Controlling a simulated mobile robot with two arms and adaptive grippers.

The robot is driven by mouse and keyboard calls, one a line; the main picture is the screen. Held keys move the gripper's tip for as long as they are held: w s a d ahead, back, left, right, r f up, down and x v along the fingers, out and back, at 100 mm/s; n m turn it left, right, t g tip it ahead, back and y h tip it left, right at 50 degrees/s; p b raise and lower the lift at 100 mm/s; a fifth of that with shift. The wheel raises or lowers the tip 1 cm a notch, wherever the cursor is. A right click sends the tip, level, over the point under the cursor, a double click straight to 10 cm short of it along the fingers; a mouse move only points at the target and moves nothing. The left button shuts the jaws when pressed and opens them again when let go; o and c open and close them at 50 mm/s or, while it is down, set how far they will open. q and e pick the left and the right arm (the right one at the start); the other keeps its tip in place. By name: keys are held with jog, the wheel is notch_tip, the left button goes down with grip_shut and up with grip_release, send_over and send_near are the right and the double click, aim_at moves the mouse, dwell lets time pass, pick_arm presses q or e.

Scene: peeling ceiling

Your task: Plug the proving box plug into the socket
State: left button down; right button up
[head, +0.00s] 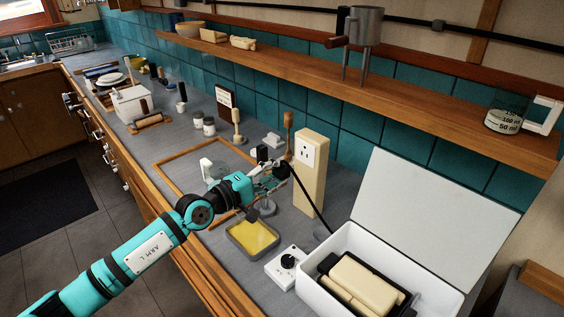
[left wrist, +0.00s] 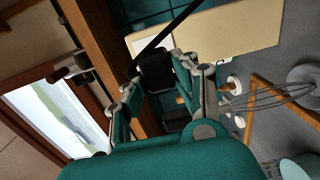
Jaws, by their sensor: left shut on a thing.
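The black plug (left wrist: 157,72) is held between the fingers of my left gripper (left wrist: 160,80) in the left wrist view. In the head view my left gripper (head: 280,170) is beside the beige post (head: 309,185), left of it and near its socket (head: 308,153). The white socket plate is on the upper part of the post's face. The plug appears apart from the socket; its prongs are hidden. A black cord runs from the plug past the post toward the open white proving box (head: 337,245). My right gripper is not in view.
A white dial unit (head: 289,266) and a yellow-filled tray (head: 253,236) sit in front of the post. A wooden frame (head: 173,159) lies on the counter to the left. A wooden shelf (head: 420,91) runs along the wall above. The proving box's raised lid (head: 430,215) leans back.

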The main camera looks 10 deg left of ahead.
pick_arm(q)
jog(key=shift+w+a+t, duration=0.25)
jog(key=shift+a+t, duration=0.05)
jog(key=shift+a, duration=0.05)
jog(key=shift+b+x, duration=0.3)
jog(key=shift+x, duration=0.75)
jog(key=shift+b+x, duration=0.45)
jog(key=shift+x, duration=1)
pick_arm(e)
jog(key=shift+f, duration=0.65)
pick_arm(q)
jog(key=shift+r, duration=0.2)
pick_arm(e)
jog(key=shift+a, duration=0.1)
pick_arm(q)
jog(key=shift+w+d, duration=0.2)
jog(key=shift+w, duration=0.15)
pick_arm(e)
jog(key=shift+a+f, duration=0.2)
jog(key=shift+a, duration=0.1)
pick_arm(q)
jog(key=shift+w+d+b, duration=0.15)
jog(key=shift+w+b, duration=0.1)
jog(key=shift+b, duration=0.2)
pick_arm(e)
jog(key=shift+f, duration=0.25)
